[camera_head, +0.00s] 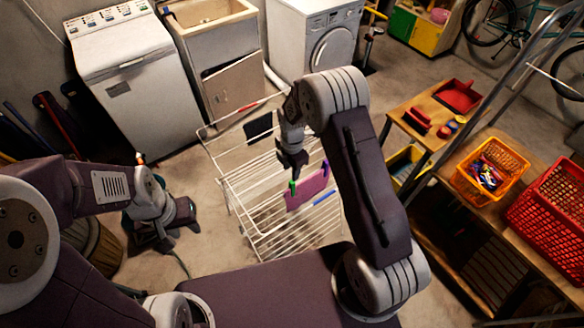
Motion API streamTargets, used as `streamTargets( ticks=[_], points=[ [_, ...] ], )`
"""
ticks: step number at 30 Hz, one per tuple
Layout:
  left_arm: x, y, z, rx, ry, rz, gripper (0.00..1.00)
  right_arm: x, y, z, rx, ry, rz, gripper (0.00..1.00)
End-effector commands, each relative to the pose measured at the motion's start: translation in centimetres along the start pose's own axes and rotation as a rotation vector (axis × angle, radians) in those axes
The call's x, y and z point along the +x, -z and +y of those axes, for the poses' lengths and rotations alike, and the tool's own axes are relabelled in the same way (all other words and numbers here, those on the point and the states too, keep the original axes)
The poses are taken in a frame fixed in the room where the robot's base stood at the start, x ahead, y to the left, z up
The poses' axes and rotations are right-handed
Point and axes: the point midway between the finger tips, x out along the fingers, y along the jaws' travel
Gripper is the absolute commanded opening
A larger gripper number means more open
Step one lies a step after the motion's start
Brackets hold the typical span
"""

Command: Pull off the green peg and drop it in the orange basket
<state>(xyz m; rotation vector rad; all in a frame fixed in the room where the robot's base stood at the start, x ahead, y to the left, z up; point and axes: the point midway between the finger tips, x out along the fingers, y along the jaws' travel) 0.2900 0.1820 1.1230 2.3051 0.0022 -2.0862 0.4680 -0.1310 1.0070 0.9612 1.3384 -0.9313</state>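The green peg (292,187) is small and sits at the upper left edge of a pink cloth (308,191) hung on the white drying rack (262,215). My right gripper (292,172) points down from above, its fingertips right at the peg's top. Whether the fingers are around the peg or only above it cannot be told at this size. The orange basket (466,190) stands on the wooden bench at the right and holds several small coloured pegs (487,172). My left gripper (170,221) is low at the left, away from the rack; its fingers are unclear.
A purple peg (325,166) is at the cloth's upper right, and a dark cloth (259,127) hangs further back on the rack. A red basket (556,211) stands right of the orange one. A red dustpan (458,96) lies behind. A sloping metal bar (470,115) crosses before the bench.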

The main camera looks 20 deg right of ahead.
Motion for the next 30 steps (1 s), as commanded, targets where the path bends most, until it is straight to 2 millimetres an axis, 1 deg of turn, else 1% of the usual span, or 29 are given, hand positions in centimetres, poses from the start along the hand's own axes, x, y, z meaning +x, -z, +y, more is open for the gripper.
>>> streamTargets(
  ticks=[1,6,15,19,27,28,29,30],
  points=[
    [1.1,-0.1,0.0,0.0,0.0,0.0,0.36,1.3,0.0,-0.1,0.0,0.001,0.0,0.36],
    [3.2,-0.3,-0.1,0.0,0.0,0.0,0.36,3.8,0.0,-0.1,0.0,0.001,0.0,0.36],
    [6.2,-0.7,-0.1,0.0,0.0,0.0,0.36,8.1,0.0,0.0,0.0,0.0,0.0,0.36],
    [6.8,-0.7,-0.1,0.0,0.0,0.0,0.36,9.0,0.0,0.0,0.0,0.0,0.0,0.36],
    [6.8,-0.7,-0.1,0.0,0.0,0.0,0.36,9.0,0.0,0.0,0.001,0.0,0.0,0.36],
    [6.8,-0.7,-0.1,0.0,0.0,0.0,0.36,9.0,0.0,0.0,0.001,0.0,0.0,0.31],
    [6.8,-0.7,-0.1,0.0,0.0,0.0,0.36,9.0,0.0,0.0,0.001,0.0,0.0,0.22],
    [6.8,-0.7,-0.1,0.0,0.0,0.0,0.36,9.0,0.0,0.0,0.001,0.0,0.0,0.11]
  ],
)
